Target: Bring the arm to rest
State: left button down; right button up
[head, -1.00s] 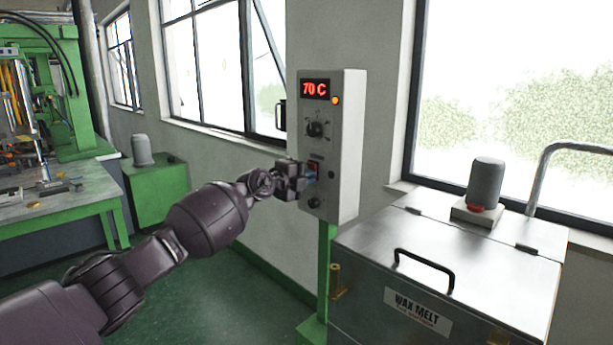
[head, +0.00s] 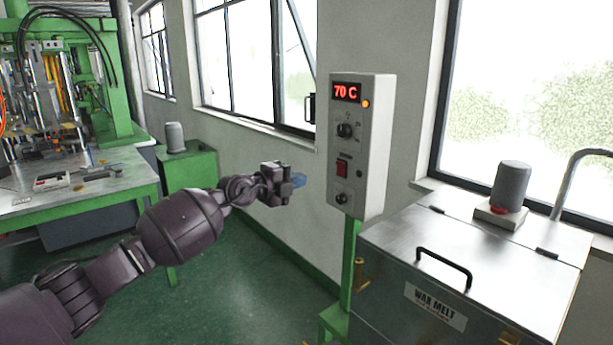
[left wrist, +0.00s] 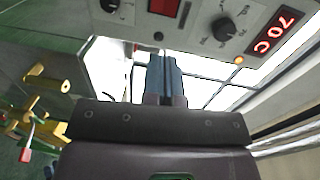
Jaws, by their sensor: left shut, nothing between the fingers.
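My left arm (head: 180,222) reaches in from the left in the head view. My left gripper (head: 300,181) is shut and empty, in the air to the left of the control box and apart from it. Its blue fingers also show pressed together in the left wrist view (left wrist: 165,78). The grey control box (head: 358,145) stands on a green post. Its display (head: 346,92) reads 70 C in red, with an orange lamp beside it. Below are a black knob (head: 344,130) and a red switch (head: 342,167). My right gripper is not in view.
A metal wax melt tank (head: 480,270) with a black handle stands at the right. A green machine (head: 75,100) and its work table (head: 85,190) stand at the left. A green cabinet (head: 190,170) is behind my arm. Open green floor lies below the arm.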

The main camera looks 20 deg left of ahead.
pick_arm(q)
jog(key=shift+s+a+r, duration=0.1)
jog(key=shift+s, duration=0.15)
dwell(0.3)
